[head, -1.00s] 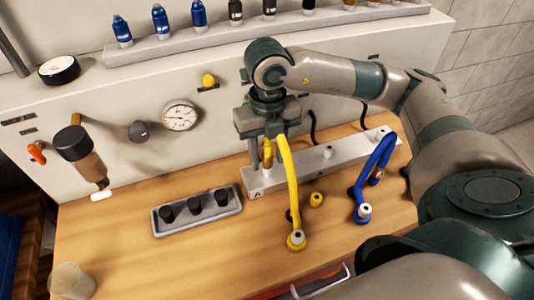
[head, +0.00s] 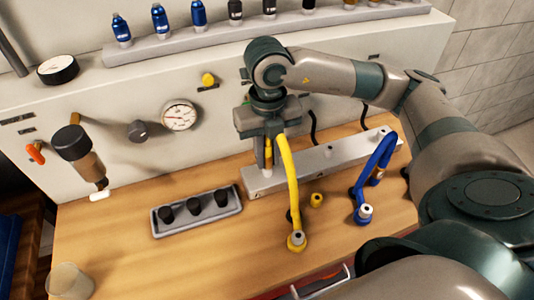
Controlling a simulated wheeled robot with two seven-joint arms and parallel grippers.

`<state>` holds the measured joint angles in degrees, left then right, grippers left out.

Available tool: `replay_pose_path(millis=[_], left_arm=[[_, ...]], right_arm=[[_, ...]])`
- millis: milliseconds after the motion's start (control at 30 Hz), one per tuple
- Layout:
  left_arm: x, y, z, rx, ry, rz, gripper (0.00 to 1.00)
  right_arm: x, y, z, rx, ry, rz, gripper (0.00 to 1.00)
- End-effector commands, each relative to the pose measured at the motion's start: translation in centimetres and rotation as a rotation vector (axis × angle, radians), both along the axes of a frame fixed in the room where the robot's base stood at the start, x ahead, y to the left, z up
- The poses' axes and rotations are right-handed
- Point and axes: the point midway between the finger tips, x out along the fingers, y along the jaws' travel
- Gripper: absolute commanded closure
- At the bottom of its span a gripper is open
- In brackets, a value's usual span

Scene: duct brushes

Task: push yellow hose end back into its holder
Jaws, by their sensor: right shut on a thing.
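The yellow hose (head: 290,180) arcs from my right gripper down to the table, where its lower end has a grey fitting on a yellow base (head: 297,240). My right gripper (head: 267,158) points down over the left end of the grey holder block (head: 315,165). It is shut on the yellow hose end (head: 268,153), part of which shows between the fingers. The tip is at the block's top near its left end; the fingers partly hide it, so I cannot tell how deep it sits. My left gripper is not in view.
A blue hose (head: 378,170) stands at the block's right end. A small yellow cap (head: 316,200) lies on the table in front of the block. A grey tray (head: 197,212) with black cups is to the left. A clear cup (head: 70,280) stands at the front left.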

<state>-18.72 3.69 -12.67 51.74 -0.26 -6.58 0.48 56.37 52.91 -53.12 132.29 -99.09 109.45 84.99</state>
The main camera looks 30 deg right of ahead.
Motion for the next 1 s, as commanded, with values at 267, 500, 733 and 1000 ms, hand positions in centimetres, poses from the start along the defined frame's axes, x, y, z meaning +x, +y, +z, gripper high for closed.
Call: replay_pose_path(millis=[267, 500, 733, 1000], left_arm=[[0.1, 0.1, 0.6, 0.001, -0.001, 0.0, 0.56], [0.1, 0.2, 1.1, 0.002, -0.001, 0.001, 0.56], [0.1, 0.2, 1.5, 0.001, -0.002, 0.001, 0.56], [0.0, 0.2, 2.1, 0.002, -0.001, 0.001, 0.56]], right_arm=[[0.1, 0.0, 0.9, 0.001, -0.002, 0.0, 1.0], [0.0, 0.0, 1.7, 0.0, -0.001, 0.0, 1.0], [0.0, 0.0, 2.4, 0.0, -0.001, 0.0, 1.0], [0.0, 0.0, 3.3, 0.0, -0.001, 0.0, 1.0]])
